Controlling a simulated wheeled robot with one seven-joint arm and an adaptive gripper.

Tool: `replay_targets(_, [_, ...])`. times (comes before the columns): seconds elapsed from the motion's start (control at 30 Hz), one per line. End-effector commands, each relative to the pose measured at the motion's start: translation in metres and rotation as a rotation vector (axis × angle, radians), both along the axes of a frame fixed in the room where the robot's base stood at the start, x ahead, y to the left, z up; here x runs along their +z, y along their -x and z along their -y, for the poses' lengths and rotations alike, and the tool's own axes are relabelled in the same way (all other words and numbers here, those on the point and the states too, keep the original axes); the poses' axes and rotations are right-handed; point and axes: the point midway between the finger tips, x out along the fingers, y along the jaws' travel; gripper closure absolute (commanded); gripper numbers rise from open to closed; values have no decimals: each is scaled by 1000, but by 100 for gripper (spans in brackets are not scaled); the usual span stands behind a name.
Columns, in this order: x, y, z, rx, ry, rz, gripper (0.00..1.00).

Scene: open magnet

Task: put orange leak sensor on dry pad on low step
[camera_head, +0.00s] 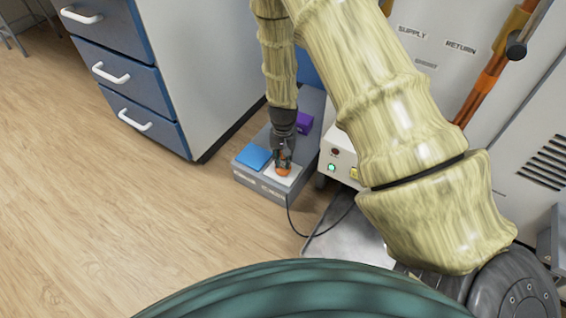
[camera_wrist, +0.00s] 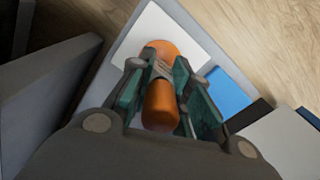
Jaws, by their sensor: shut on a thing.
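My gripper (camera_head: 283,158) points down over the front of the low grey step (camera_head: 262,187). It is shut on the orange leak sensor (camera_head: 284,170), a rounded orange body with a pale band. In the wrist view the sensor (camera_wrist: 160,105) sits between the green-lined fingers of my gripper (camera_wrist: 165,85). The white pad (camera_head: 270,178) lies on the step under the sensor, and it also shows in the wrist view (camera_wrist: 150,30). I cannot tell whether the sensor touches the pad.
A blue pad (camera_head: 253,157) lies left of the white pad, and a purple block (camera_head: 304,122) stands farther back. A blue-and-white drawer cabinet (camera_head: 150,75) is at the left. A white unit with lights (camera_head: 341,165) and a black cable (camera_head: 305,235) are at the right. The wooden floor (camera_head: 120,230) is clear.

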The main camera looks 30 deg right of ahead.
Motion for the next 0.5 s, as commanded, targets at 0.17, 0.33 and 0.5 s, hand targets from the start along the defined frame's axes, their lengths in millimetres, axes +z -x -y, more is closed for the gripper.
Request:
replay_targets(0.17, [-2, -1, 0, 0, 1, 1, 100])
replay_targets(0.33, [-3, 0, 0, 0, 1, 1, 100])
replay_targets(0.5, [-5, 0, 0, 0, 1, 1, 66])
